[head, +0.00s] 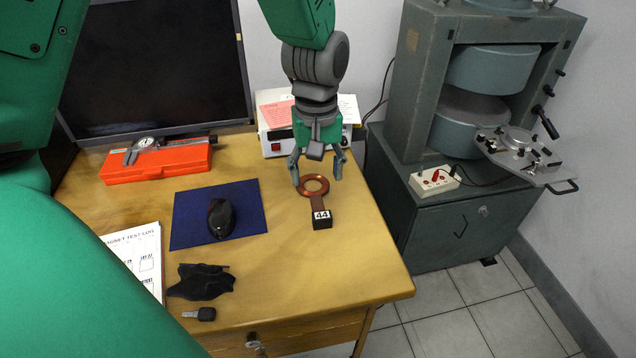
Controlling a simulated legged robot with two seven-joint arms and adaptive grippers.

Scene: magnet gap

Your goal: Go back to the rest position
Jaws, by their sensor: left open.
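My left gripper (317,169) hangs over the right part of the wooden desk with its two fingers spread apart. It is open with nothing between its fingers. Whether the fingertips touch the ring cannot be told. My right gripper is not in view.
A large grey-green magnet machine (416,92) stands right of the desk (300,270). A white power box (272,139) sits behind my gripper.

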